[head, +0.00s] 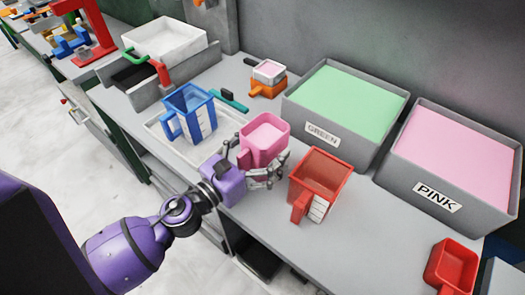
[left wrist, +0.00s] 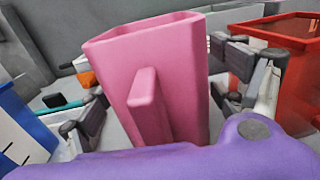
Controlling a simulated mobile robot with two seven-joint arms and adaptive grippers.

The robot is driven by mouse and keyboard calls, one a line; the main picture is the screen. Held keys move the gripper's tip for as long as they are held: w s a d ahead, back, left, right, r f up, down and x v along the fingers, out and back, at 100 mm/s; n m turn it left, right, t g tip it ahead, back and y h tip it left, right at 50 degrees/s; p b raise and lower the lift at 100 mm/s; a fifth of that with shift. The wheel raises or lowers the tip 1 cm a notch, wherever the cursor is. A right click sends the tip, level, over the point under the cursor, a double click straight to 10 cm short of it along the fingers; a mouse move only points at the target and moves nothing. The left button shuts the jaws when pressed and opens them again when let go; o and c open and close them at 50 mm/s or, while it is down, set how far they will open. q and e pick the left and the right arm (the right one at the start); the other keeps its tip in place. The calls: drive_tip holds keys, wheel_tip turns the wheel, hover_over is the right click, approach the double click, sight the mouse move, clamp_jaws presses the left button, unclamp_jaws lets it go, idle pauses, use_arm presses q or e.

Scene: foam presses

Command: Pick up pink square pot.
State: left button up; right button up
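The pink square pot (head: 266,132) stands upright on the grey bench in the middle of the head view, partly hidden by my left gripper. In the left wrist view the pot (left wrist: 182,75) fills the middle, its handle facing the camera. My left gripper (head: 256,163) reaches in from the front, with fingers on both sides of the pot. In the left wrist view the gripper (left wrist: 160,98) looks open: a gap shows on the left side, while the right fingers are close to the wall. I cannot tell whether they touch it. My right gripper is not in view.
A blue measuring jug (head: 189,108) on a white tray (head: 160,128) stands left of the pot, and a red jug (head: 318,180) close on the right. Behind are a green-filled bin (head: 372,142) and a pink-filled bin (head: 484,219). A red pot (head: 452,265) lies far right.

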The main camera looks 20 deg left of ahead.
sight(278, 126)
use_arm(q)
drive_tip(key=c, duration=1.1)
drive_tip(key=shift+c, duration=0.6)
drive_tip(key=shift+r, duration=0.5)
wheel_tip(278, 126, up, 3)
drive_tip(key=shift+f+p, duration=0.2)
drive_tip(key=shift+p, duration=0.55)
drive_tip(key=s+a+r+p, duration=0.2)
drive_tip(key=s+r, duration=0.7)
drive_tip(key=s, duration=0.5)
drive_tip(key=shift+r+p, duration=0.2)
drive_tip(key=shift+p, duration=0.25)
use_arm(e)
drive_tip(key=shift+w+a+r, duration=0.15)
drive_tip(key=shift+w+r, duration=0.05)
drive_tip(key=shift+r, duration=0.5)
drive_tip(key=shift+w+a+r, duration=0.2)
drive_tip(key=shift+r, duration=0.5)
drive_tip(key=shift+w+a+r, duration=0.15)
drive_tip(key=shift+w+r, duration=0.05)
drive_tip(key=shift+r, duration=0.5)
